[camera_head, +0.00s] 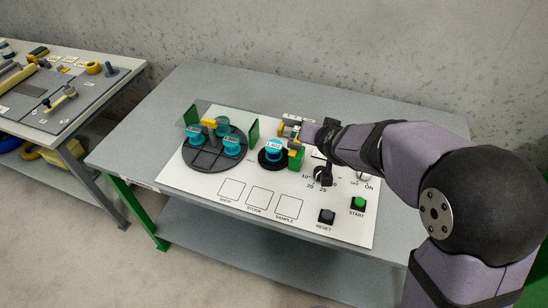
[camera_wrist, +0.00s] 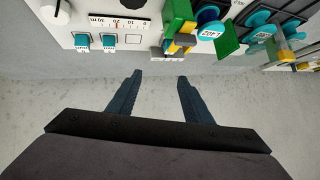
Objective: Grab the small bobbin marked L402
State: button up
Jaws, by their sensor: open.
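A small teal bobbin (camera_head: 273,154) with a white label on top, which appears to read L402, sits upright on a round black base (camera_head: 262,163) on the white panel. In the wrist view the labelled bobbin (camera_wrist: 210,33) shows near the top, upside down, beside a green and yellow part. My gripper's two dark fingers (camera_wrist: 158,77) are apart with nothing between them. The bobbin lies beyond the fingertips, up and to the right, not touching them. In the head view my wrist is to the right of the bobbin; the fingers cannot be made out clearly.
A dark round carousel (camera_head: 205,160) with several teal bobbins stands left of the black base. Green plates (camera_head: 254,131) stand upright nearby. A green block (camera_head: 296,158) is close to the bobbin's right. A green START button (camera_head: 357,204) and black RESET button (camera_head: 326,216) are at the front.

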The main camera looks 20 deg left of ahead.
aim_at(269, 153)
jog(key=w+a+m+t+h+b, duration=0.1)
jog(key=a, duration=0.3)
jog(key=a+f+m+t+h+b, duration=0.1)
jog(key=a+t, duration=0.1)
jog(key=a, duration=0.2)
jog(key=w+a+t+b, duration=0.1)
jog(key=a+b, duration=0.1)
jog(key=a, duration=0.2)
jog(key=shift+w+a+f+m+t+h, duration=0.25)
jog(key=shift+w+m+t+h, duration=0.05)
jog(key=shift+m+t+h, duration=0.1)
jog(key=s+f+h+b, duration=0.1)
jog(key=s+f, duration=0.1)
jog(key=f, duration=0.1)
jog(key=s+a+f+h+b, duration=0.1)
jog(key=s+f, duration=0.2)
jog(key=s+a+f+h+b, duration=0.1)
jog(key=s+f+b, duration=0.1)
jog(key=f, duration=0.1)
jog(key=shift+s+f+g, duration=0.25)
jog(key=shift+s+g, duration=0.05)
jog(key=shift+s, duration=0.05)
jog(key=shift+x, duration=3.7)
jog(key=shift+d, duration=0.2)
jog(key=shift+c, duration=0.4)
jog(key=shift+r, duration=0.1)
jog(key=c, duration=0.7)
